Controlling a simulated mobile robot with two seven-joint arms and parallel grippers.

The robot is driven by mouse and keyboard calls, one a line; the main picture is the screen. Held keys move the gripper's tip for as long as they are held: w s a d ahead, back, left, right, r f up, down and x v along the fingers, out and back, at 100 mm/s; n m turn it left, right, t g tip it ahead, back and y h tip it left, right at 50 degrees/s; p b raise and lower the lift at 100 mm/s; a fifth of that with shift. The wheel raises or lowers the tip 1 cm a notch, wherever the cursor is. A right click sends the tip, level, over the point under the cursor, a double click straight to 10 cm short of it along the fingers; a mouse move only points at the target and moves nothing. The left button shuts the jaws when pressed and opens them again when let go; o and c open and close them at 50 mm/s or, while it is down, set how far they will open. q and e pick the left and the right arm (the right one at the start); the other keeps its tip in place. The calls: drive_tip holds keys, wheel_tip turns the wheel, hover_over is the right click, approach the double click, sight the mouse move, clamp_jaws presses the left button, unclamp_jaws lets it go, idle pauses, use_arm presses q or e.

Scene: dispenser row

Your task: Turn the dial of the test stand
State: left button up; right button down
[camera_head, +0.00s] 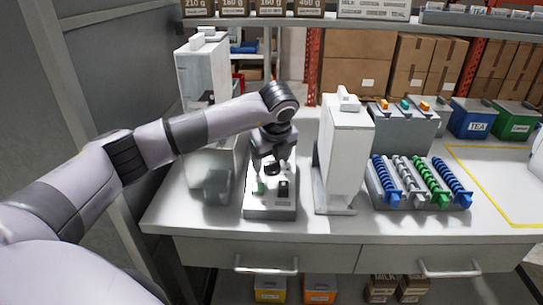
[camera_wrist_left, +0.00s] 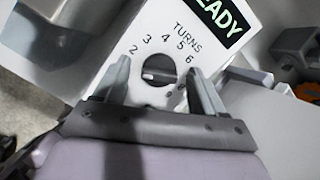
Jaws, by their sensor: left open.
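The test stand (camera_head: 270,213) is a pale box on the bench, left of centre in the head view, largely covered by my left arm. In the left wrist view its white panel (camera_wrist_left: 105,45) bears the word TURNS, printed numbers and a lit green READY display (camera_wrist_left: 222,25). The dial (camera_wrist_left: 160,68) is a round dark knob, with a light mark toward its left side. My left gripper (camera_head: 272,166) is open over the stand. In the wrist view its fingers stand either side of the dial; I cannot tell whether they touch it. My right gripper is not in view.
White tall dispensers stand left (camera_head: 205,75) and right (camera_head: 344,150) of the stand, close to my left arm. Further right is a rack with coiled blue, grey and green pieces (camera_head: 420,182). A yellow-outlined bench area (camera_head: 495,180) is clear. A shelf (camera_head: 320,22) runs above.

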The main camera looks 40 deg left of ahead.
use_arm(q)
drive_tip(key=c, duration=1)
drive_tip(key=shift+c, duration=0.2)
drive_tip(key=shift+f, duration=0.1)
